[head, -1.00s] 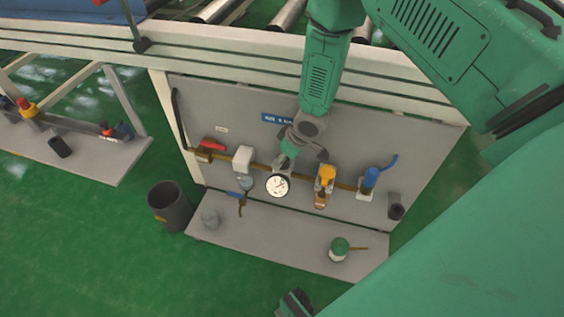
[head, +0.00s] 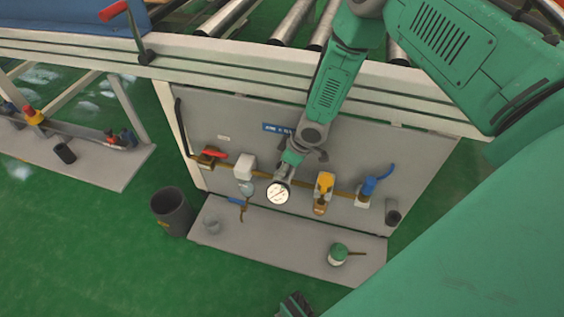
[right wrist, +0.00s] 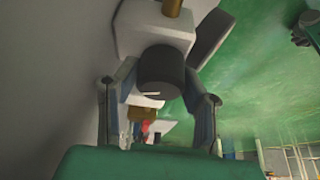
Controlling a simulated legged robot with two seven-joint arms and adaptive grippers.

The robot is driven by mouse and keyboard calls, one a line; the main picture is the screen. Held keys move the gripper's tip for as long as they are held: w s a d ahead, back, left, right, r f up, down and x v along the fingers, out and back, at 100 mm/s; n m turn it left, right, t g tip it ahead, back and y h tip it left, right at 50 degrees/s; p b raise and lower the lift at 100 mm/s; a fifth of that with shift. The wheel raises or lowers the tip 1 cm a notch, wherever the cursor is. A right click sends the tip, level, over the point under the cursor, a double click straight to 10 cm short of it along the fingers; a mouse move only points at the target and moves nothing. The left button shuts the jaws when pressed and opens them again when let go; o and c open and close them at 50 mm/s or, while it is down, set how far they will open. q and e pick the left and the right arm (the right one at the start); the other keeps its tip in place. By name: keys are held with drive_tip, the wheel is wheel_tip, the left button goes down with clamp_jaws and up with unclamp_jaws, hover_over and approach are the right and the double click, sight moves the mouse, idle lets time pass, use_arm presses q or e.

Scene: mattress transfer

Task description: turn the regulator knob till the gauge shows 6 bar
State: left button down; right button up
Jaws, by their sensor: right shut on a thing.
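The round white gauge (head: 278,193) sits on the brass pipe of the upright grey panel. Its needle is too small to read. My right gripper (head: 291,161) is just above the gauge and hides the regulator knob in the head view. In the right wrist view the knob (right wrist: 161,72) is a dark grey cylinder in front of a pale regulator body (right wrist: 150,28). The fingers of my right gripper (right wrist: 163,92) stand on either side of the knob and are shut on it.
A yellow-handled valve (head: 323,184) and a blue-handled valve (head: 369,187) stand right of the gauge. A red-handled valve (head: 213,154) and a white unit (head: 244,167) are left. A green-and-white pot (head: 339,253) lies on the shelf (head: 285,245). A dark bin (head: 172,211) stands left.

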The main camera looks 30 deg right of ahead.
drive_tip(key=shift+d+n, duration=0.1)
drive_tip(key=shift+n, duration=0.3)
drive_tip(key=o, duration=0.9)
drive_tip(key=shift+c, duration=0.2)
drive_tip(key=shift+f, duration=0.1)
